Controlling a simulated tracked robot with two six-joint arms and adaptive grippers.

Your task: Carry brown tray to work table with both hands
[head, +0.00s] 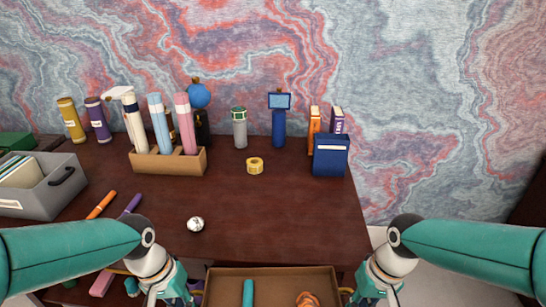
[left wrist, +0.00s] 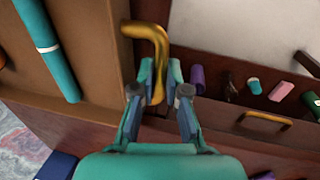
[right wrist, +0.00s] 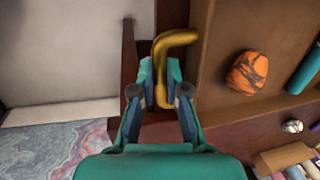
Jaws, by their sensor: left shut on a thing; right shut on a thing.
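The brown tray (head: 322,280) is at the bottom centre of the head view, in front of the dark wooden desk (head: 285,215); its near part is cut off. It holds a teal cylinder (head: 248,291) and an orange striped lump (head: 307,299). My left gripper (left wrist: 160,92) is shut on the tray's yellow handle (left wrist: 153,36) at the left end. My right gripper (right wrist: 162,88) is shut on the matching handle (right wrist: 176,40) at the right end. The tray also shows in the left wrist view (left wrist: 92,25) and in the right wrist view (right wrist: 220,45).
A tan holder (head: 168,162) with bottles, a yellow tape roll (head: 255,166), a blue box (head: 331,157) and a grey bin (head: 45,195) stand on the desk. A crumpled silvery ball (head: 195,224) and markers lie nearer. The desk's front centre-right is clear.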

